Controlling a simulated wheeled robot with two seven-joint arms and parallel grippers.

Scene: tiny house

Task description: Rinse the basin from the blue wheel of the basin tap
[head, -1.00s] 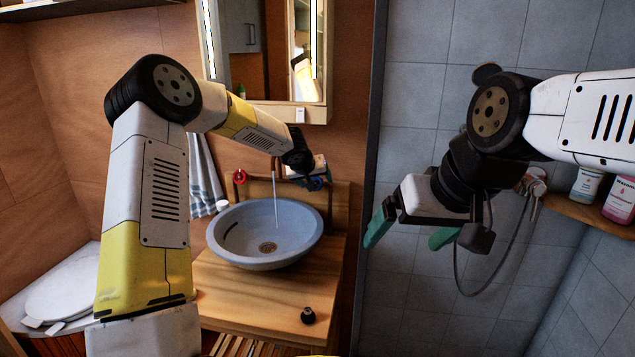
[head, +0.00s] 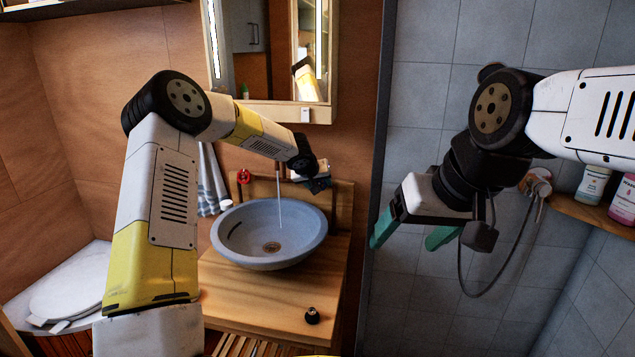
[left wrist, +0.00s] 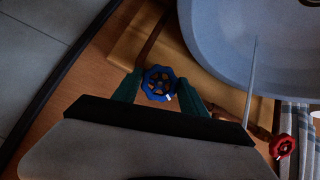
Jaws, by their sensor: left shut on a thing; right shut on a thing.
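The grey-blue basin (head: 232,250) sits on a wooden counter, with a drain in its middle. A thin stream of water (head: 280,212) falls from the tap into it. In the left wrist view the blue wheel (left wrist: 158,84) lies between the green fingers of my left gripper (left wrist: 162,90), which is shut on it. In the head view my left gripper (head: 318,182) is at the right of the tap, its fingertips and the wheel hard to make out. A red wheel (head: 243,176) is at the tap's left. My right gripper (head: 408,238) hangs before the grey tiles, fingers apart, nothing visible between them.
A mirror cabinet (head: 285,112) hangs above the basin. A small black knob-like object (head: 312,315) stands on the counter front. Bottles (head: 592,185) stand on a shelf at the right. A shower hose (head: 515,262) hangs behind my right gripper. A striped towel (head: 210,180) hangs left of the basin.

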